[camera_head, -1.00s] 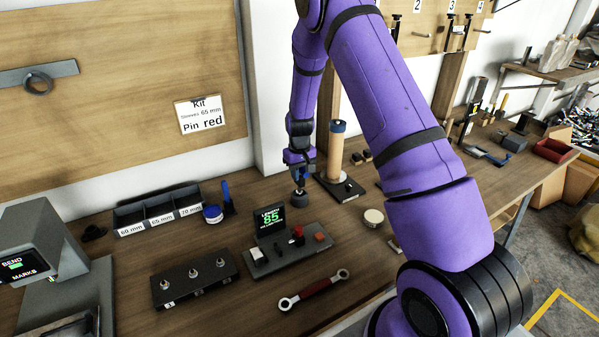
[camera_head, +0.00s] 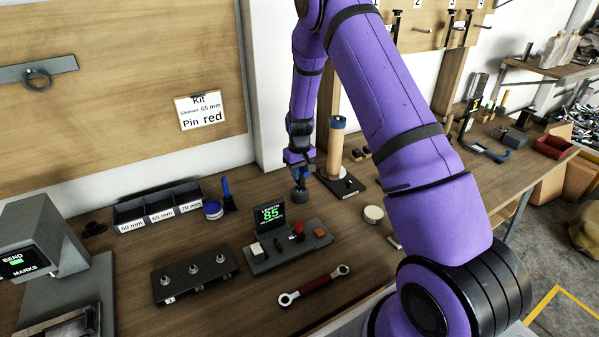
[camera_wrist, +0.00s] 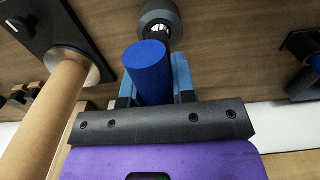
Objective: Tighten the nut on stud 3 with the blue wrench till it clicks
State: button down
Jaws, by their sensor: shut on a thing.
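My gripper (camera_head: 299,179) is shut on a blue cylindrical handle (camera_wrist: 149,70), held over the bench behind the display panel. A round dark-grey part (camera_head: 299,194) shows just below the jaws, and at the handle's far end in the wrist view (camera_wrist: 161,18). I cannot tell whether this is the blue wrench, nor whether the grey part touches the bench. A black block with three upright studs (camera_head: 194,279) stands at front left; its stud numbers are not readable. A double-ended wrench with a red handle (camera_head: 315,286) lies right of it.
A display panel reading 85 (camera_head: 270,214) stands between gripper and wrench. A wooden cylinder on a black base (camera_head: 336,150) is close right of my gripper. Labelled bins (camera_head: 158,213), a blue-lidded tin (camera_head: 212,210) and a blue upright item (camera_head: 228,195) are left. A pale disc (camera_head: 373,214) lies right.

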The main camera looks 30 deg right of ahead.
jog(key=c, duration=0.8)
grip_release()
jog(key=shift+c, duration=0.2)
jog(key=shift+r, duration=0.15)
notch_tip(320, 180, up, 11)
jog(key=shift+f, duration=0.1)
jog(key=s+a+r+t, duration=0.1)
jog(key=s+a+r, duration=0.2)
jog(key=s+r, duration=0.6)
jog(key=s+a+r+t, duration=0.25)
jog(key=s+r, duration=0.35)
jog(key=r, duration=0.7)
jog(key=s+a+r+t, duration=0.1)
jog(key=s+a+r, duration=0.1)
jog(key=s, duration=0.9)
jog(key=s+a+r, duration=0.2)
jog(key=s+r, duration=0.2)
jog(key=s, duration=0.8)
jog(key=shift+r+t, duration=0.2)
jog(key=shift+t, duration=0.15)
